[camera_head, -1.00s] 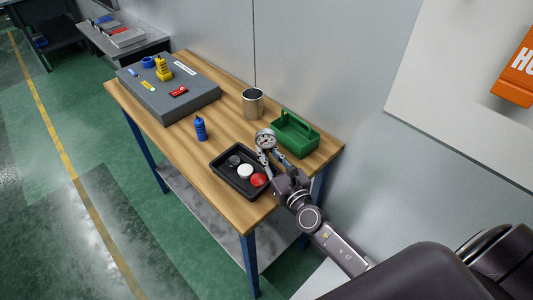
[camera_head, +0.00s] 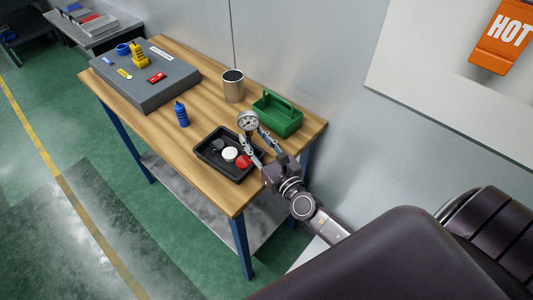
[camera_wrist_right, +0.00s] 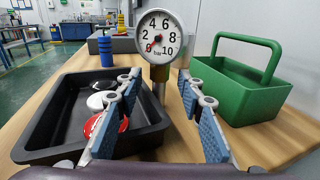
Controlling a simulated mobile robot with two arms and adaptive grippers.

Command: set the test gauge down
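The test gauge (camera_head: 248,121) has a round white dial marked in bar on a short brass stem. It stands upright on the wooden table, between the black tray and the green carrier. In the wrist view the dial (camera_wrist_right: 158,37) faces me, with the stem beyond and between my fingertips. My right gripper (camera_head: 257,138) is open. Its blue-padded fingers (camera_wrist_right: 158,90) are spread to either side of the stem, with visible gaps. The foot of the gauge is hard to make out. My left gripper is not in view.
The black tray (camera_head: 208,155) holds dark, white and red round pieces, close left of my fingers. The green carrier (camera_head: 280,118) is close right. A metal cup (camera_head: 233,88), a blue bottle (camera_head: 182,114) and a grey board (camera_head: 150,92) stand farther back.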

